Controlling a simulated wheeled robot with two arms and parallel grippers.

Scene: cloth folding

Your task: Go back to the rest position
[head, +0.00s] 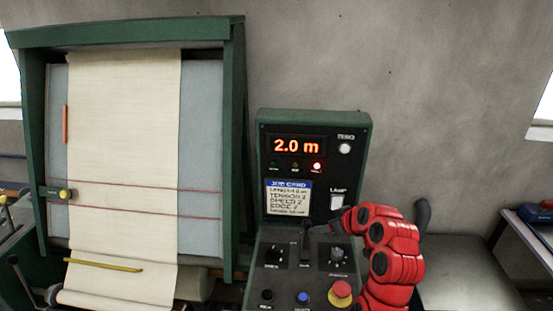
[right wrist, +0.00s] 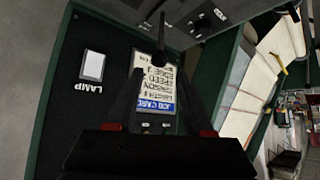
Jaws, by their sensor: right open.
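My right arm comes in red at the lower right of the head view, over the control console (head: 262,190). My right gripper (head: 318,229) is dark and partly hard to make out there, close to a black lever (head: 305,245) on the sloping panel. In the right wrist view the two fingers of my right gripper (right wrist: 160,75) are spread, with nothing held. The black lever (right wrist: 160,38) stands just beyond and between the fingertips; I cannot tell whether they touch it. My left gripper is not in view.
The console has a "2.0 m" display (head: 297,147), a job card (head: 288,197), a lamp switch (head: 337,201), knobs and a red stop button (head: 340,291). To its left, cream cloth (head: 122,130) hangs in a green-framed machine (head: 233,120). A grey surface (head: 465,280) lies right.

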